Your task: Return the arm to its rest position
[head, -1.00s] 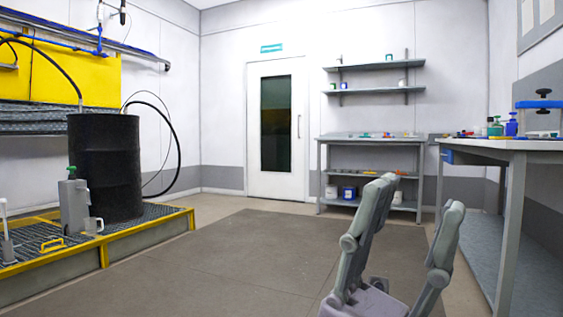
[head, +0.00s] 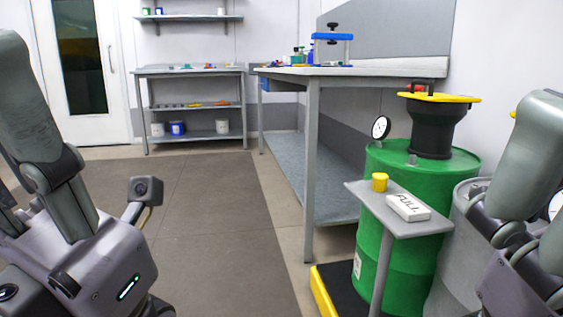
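My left gripper (head: 40,130) is in the lower left of the head view, large and close, with a grey finger pointing up and a small camera on its purple-grey body. Its other finger is mostly cut off by the frame edge. My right gripper (head: 530,170) is at the right edge, with grey finger links pointing up and its body cut off at the lower right. Nothing shows held in the visible parts of either. The opening of each gripper cannot be made out. The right gripper overlaps a grey drum (head: 455,250) in the picture; contact cannot be told.
A green drum (head: 385,255) with a black and yellow top (head: 432,125) stands right of centre. A small stand (head: 400,225) before it bears a yellow cap (head: 380,182) and a white "FULL" block (head: 408,207). A workbench (head: 311,150) stands behind. The middle floor (head: 205,230) is clear.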

